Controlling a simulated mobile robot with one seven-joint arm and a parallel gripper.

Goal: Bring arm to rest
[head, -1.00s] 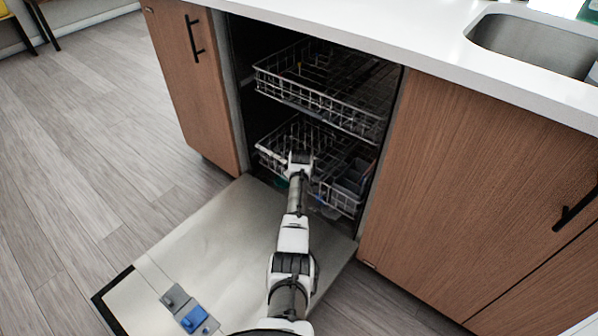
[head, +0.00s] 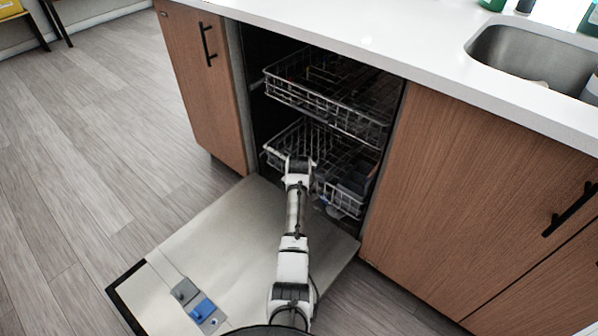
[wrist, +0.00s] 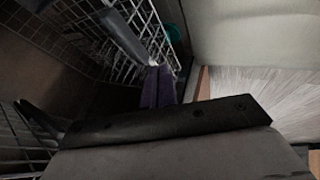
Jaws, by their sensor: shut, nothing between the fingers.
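My arm reaches forward over the open dishwasher door (head: 225,235). My gripper (head: 298,164) is at the front of the lower rack (head: 338,196), low inside the dishwasher opening. From the head camera its fingertips are hard to make out. It is shut, with nothing seen held in it. In the wrist view, the dark edge of my gripper crosses the lower middle, with rack wires (wrist: 150,30) close beyond it on the left. I cannot tell whether the gripper touches the rack.
The upper rack (head: 330,105) sits just above my gripper. Wooden cabinets (head: 480,190) flank the opening, under a white counter (head: 420,45) with a sink (head: 530,60). Blue and grey dispenser parts (head: 200,308) are on the door. Open floor (head: 90,180) lies to the left.

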